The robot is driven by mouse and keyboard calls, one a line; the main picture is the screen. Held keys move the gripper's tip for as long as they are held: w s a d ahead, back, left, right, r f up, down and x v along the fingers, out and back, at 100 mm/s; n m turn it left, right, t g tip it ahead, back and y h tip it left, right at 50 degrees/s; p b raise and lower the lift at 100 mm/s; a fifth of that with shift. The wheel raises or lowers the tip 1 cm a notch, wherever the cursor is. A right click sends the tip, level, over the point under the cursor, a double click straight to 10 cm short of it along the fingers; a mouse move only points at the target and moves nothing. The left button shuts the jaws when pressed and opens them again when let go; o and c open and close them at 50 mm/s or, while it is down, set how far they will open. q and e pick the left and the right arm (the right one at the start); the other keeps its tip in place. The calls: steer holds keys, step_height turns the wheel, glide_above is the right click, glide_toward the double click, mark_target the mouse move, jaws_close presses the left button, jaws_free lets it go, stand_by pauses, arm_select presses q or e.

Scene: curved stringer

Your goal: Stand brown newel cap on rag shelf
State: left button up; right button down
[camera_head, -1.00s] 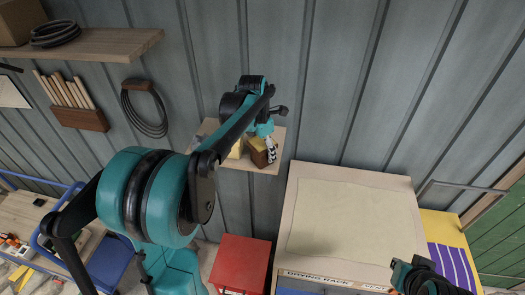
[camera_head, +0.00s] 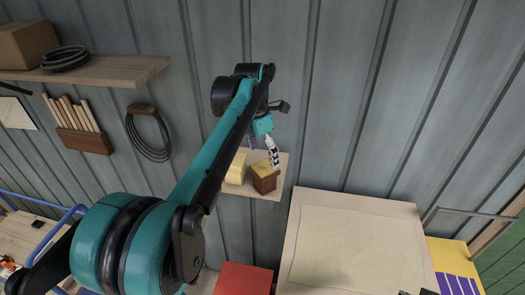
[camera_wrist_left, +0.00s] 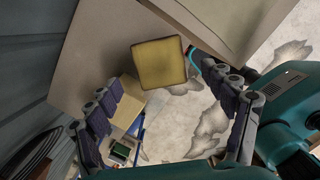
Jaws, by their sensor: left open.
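The brown newel cap (camera_head: 265,183) has dark brown sides and a yellowish top. It stands on the right part of the rag shelf (camera_head: 275,159), a small light wood shelf on the wall. In the left wrist view the cap (camera_wrist_left: 160,62) shows as a yellowish square with a brown rim, near the shelf edge. My left gripper (camera_head: 264,148) is open just above and behind the cap. My right gripper is not in view.
A pale yellow block (camera_head: 236,168) sits left of the cap on the shelf. A higher shelf (camera_head: 120,70) holds a box and coiled cable.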

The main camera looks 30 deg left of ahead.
arm_select(q)
steer(key=shift+s+a+r, duration=0.1)
steer(key=shift+a+r, duration=0.15)
steer(key=shift+r, duration=0.6)
steer(key=shift+s+d+m, duration=0.15)
steer(key=shift+s+m, duration=0.05)
steer(key=shift+m, duration=0.1)
steer(key=s+d+f+m+t, duration=0.2)
steer(key=s+m, duration=0.4)
steer(key=m, duration=0.3)
steer(key=s+d+f+m+t, duration=0.1)
steer(key=s+d+f+m, duration=0.3)
steer(key=m, duration=0.6)
steer(key=s+d+f+m+t, duration=0.2)
steer(key=s+d+f+m, duration=0.1)
steer(key=s+f+m, duration=0.4)
steer(key=s+m, duration=0.2)
steer(key=m, duration=0.1)
steer(key=shift+d+f+t+y, duration=0.3)
steer(key=shift+f+y, duration=0.1)
